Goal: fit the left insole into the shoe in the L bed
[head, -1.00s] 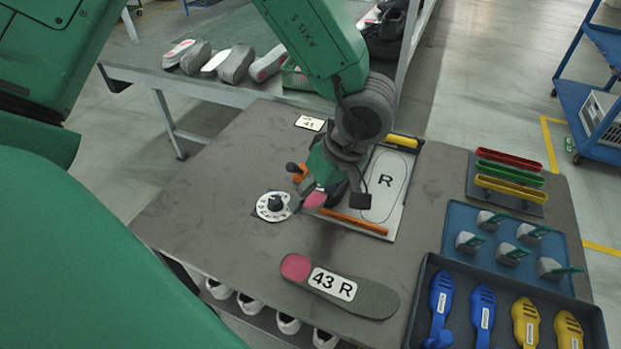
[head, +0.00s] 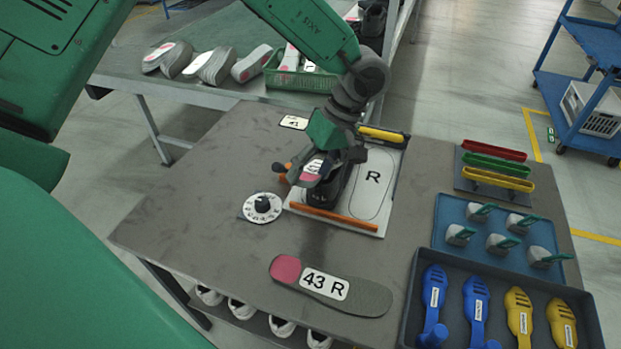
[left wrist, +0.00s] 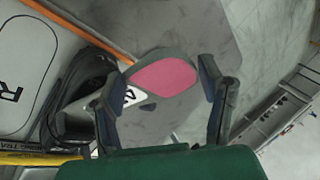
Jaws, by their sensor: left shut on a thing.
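My left gripper (head: 328,160) is shut on a grey insole with a pink end (head: 311,177) and a white label whose letters I cannot read. The insole is held above a black shoe (head: 328,190), which stands in the left half of the bed board (head: 370,222). In the left wrist view the insole's pink end (left wrist: 166,76) shows between the two fingers, and the shoe (left wrist: 78,88) lies to its left, partly hidden. Whether the insole touches the shoe I cannot tell. My right gripper is not in view.
The R bed (head: 374,182) is empty. A 43 R insole (head: 350,295) lies at the table's front. A round dial (head: 262,207) lies left of the board. Blue tray (head: 445,215) and dark bin (head: 408,310) fill the right side. A green basket (head: 290,82) stands on the rear table.

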